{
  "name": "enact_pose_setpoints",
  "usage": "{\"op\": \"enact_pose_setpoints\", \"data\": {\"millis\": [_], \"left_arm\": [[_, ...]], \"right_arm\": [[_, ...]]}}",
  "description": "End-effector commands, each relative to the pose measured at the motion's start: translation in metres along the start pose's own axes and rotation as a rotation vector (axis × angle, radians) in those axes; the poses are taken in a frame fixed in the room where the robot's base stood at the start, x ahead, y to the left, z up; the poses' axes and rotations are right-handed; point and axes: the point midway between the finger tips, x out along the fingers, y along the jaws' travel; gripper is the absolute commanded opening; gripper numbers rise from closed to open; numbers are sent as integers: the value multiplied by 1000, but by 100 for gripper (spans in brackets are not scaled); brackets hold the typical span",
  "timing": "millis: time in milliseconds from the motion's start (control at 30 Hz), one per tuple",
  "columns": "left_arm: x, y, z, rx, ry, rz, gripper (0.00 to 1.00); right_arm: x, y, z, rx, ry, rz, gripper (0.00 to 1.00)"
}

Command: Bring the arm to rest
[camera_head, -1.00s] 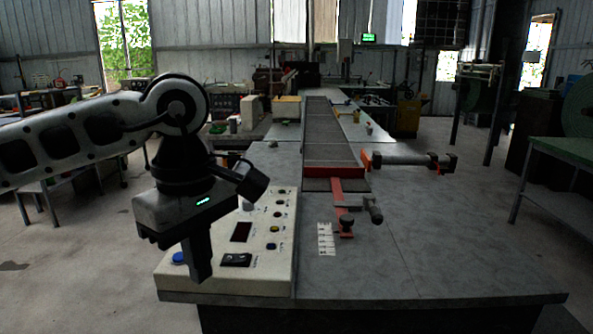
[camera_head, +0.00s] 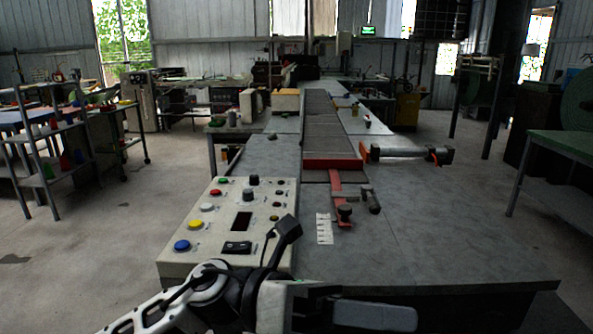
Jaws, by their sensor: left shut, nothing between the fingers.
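My left arm comes in from the bottom left and lies low along the near edge of the picture. My left gripper (camera_head: 400,317) is at the bottom centre, in front of the near edge of the grey table (camera_head: 420,235). Its fingers point right and are shut with nothing visible between them. It is apart from the control panel (camera_head: 212,238), whose lower right corner is partly hidden behind my wrist. My right gripper is not in view.
The panel carries coloured buttons, black knobs and a black rocker switch (camera_head: 237,248). A conveyor belt (camera_head: 320,125) runs away from a red bracket (camera_head: 337,195). A roller (camera_head: 398,152) sticks out to the right. The table's right front is clear.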

Motion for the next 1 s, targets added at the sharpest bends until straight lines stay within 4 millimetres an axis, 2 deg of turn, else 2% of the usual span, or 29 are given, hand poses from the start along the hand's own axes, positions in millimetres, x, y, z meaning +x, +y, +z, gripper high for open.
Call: {"op": "enact_pose_setpoints", "data": {"millis": [33,167,233,300,367,400,467,600,700,800,900,1000], "left_arm": [[-5,5,8,-134,-173,-21,0],[-43,31,26,-478,-593,-49,0],[-74,52,23,-674,-818,-59,0],[-109,77,8,-872,-1041,-63,0],[-141,98,-17,-1043,-1231,-64,0],[-161,110,-38,-1152,-1353,-64,0],[-188,125,-73,-1300,-1520,-61,0],[-234,141,-165,-1600,-1872,-50,0],[-252,139,-226,-1760,-2075,-40,0],[-262,132,-272,-1871,-2222,-31,0],[-266,126,-300,-1934,-2312,-24,0],[-268,123,-312,-1961,-2352,-23,0]], "right_arm": [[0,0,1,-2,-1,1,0],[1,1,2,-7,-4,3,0],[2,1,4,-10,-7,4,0],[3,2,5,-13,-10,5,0],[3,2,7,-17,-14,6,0],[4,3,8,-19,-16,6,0],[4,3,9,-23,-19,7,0],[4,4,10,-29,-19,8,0],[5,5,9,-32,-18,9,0],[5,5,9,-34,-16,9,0],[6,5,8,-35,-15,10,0],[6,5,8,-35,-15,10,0]]}}
